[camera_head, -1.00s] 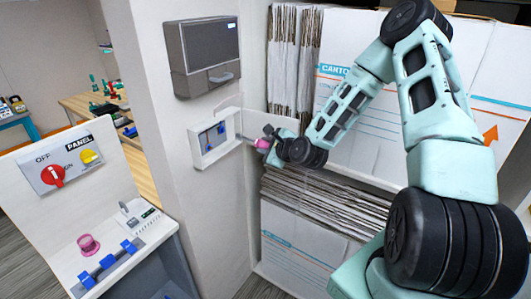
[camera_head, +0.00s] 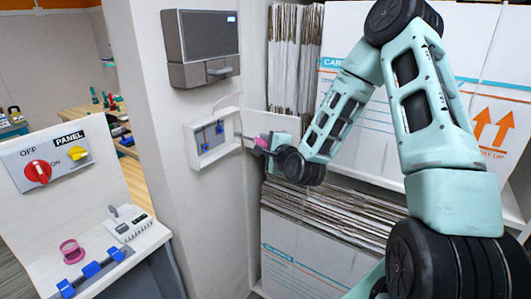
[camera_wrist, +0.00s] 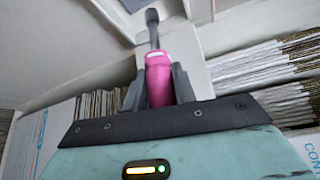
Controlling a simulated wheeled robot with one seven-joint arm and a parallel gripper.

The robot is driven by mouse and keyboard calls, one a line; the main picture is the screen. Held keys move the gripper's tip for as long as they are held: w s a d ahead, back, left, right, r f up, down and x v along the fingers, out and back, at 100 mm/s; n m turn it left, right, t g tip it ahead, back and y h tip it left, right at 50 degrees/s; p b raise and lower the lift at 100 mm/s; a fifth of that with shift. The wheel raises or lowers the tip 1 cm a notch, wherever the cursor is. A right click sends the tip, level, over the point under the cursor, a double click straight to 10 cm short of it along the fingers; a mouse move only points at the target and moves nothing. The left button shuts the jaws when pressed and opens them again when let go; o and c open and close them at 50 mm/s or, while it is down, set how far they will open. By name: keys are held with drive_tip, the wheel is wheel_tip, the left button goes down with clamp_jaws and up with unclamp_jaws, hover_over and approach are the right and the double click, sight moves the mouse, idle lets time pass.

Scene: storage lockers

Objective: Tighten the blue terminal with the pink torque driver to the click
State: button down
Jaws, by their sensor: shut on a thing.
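My gripper (camera_head: 268,142) is shut on the pink torque driver (camera_head: 261,142), beside the wall box. In the wrist view the driver's pink handle (camera_wrist: 159,80) stands between the fingers (camera_wrist: 157,85), its dark shaft pointing away. In the head view the shaft points left and its tip is near the right edge of the white open wall box (camera_head: 194,160). Small blue parts show inside that box, a lower left one (camera_head: 204,148) and an upper right one (camera_head: 220,128). I cannot tell whether the tip touches anything.
A grey cabinet (camera_head: 203,50) hangs above the box. Flattened cartons (camera_head: 330,225) fill the shelves behind my arm. At the left are a panel with a red knob (camera_head: 38,172) and a yellow knob (camera_head: 77,154), a pink cup (camera_head: 72,252) and blue blocks (camera_head: 92,270) on a rail.

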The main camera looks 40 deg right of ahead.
sight(248, 139)
drive_tip(key=shift+f+n+t+b, duration=0.25)
drive_tip(key=shift+n+t+b, duration=0.6)
drive_tip(key=shift+b, duration=1.1)
drive_tip(key=shift+w+a+r+n, duration=0.1)
drive_tip(key=shift+r+n, duration=0.05)
drive_tip(key=shift+n, duration=0.1)
drive_tip(key=shift+w+a+r+b, duration=0.15)
drive_tip(key=shift+w+a, duration=0.15)
drive_tip(key=shift+w, duration=0.55)
drive_tip(key=shift+w+a+f+b, duration=0.15)
drive_tip(key=shift+w+a, duration=0.15)
drive_tip(key=shift+w, duration=0.6)
drive_tip(key=shift+w+a+r+b, duration=0.15)
drive_tip(key=shift+w+a, duration=0.15)
drive_tip(key=shift+w, duration=0.55)
drive_tip(key=shift+w, duration=0.1)
drive_tip(key=shift+w+a+b, duration=0.2)
drive_tip(key=shift+w+b, duration=0.2)
